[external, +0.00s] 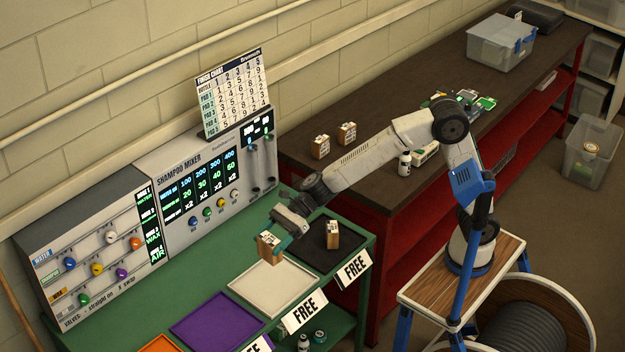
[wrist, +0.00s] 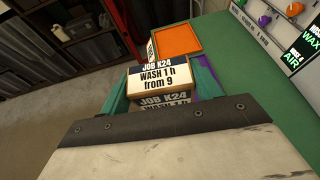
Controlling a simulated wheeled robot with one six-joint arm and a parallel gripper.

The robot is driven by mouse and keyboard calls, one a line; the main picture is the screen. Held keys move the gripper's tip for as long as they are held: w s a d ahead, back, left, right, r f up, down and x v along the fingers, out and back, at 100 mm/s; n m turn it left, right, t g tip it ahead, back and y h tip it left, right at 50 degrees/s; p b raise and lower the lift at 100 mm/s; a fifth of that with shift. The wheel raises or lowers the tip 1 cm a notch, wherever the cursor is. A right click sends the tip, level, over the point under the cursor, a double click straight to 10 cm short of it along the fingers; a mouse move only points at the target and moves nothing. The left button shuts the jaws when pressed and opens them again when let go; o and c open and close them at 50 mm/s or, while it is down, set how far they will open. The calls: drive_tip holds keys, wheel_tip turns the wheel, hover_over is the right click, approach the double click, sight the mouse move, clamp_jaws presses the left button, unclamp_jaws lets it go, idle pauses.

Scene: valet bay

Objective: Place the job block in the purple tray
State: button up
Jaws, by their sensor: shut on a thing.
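My gripper (external: 277,243) is shut on a wooden job block (external: 266,248) and holds it above the cream tray. In the wrist view, the job block (wrist: 160,79) sits between the teal fingers, and its label reads "JOB K24, WASH 1 h from 9". The purple tray (external: 217,322) lies on the green bench, to the lower left of the block, and looks empty. In the wrist view only a sliver of the purple tray (wrist: 209,88) shows beside the right finger; the rest is hidden.
The cream tray (external: 272,288) is empty. A black tray (external: 318,252) holds another block (external: 332,234). An orange tray (external: 162,345) lies beyond the purple one. The shampoo mixer panel (external: 205,185) stands along the bench's back. "FREE" signs (external: 304,313) line its front edge.

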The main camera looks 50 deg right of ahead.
drive_tip(key=s+a+g, duration=0.1)
drive_tip(key=s+a, duration=0.2)
drive_tip(key=s, duration=0.2)
wheel_tip(320, 180, down, 19)
drive_tip(key=shift+n, duration=0.4)
drive_tip(key=shift+w+a+f, duration=0.9)
drive_tip(key=shift+w+a, duration=0.9)
drive_tip(key=shift+w, duration=0.15)
drive_tip(key=shift+w+a+f, duration=0.9)
drive_tip(key=shift+w+a, duration=0.85)
drive_tip(key=shift+w, duration=0.15)
drive_tip(key=shift+w+a+f, duration=0.9)
drive_tip(key=shift+w+a, duration=0.9)
drive_tip(key=shift+w, duration=0.15)
drive_tip(key=shift+f, duration=0.15)
drive_tip(key=o, duration=0.9)
drive_tip(key=shift+o, duration=0.7)
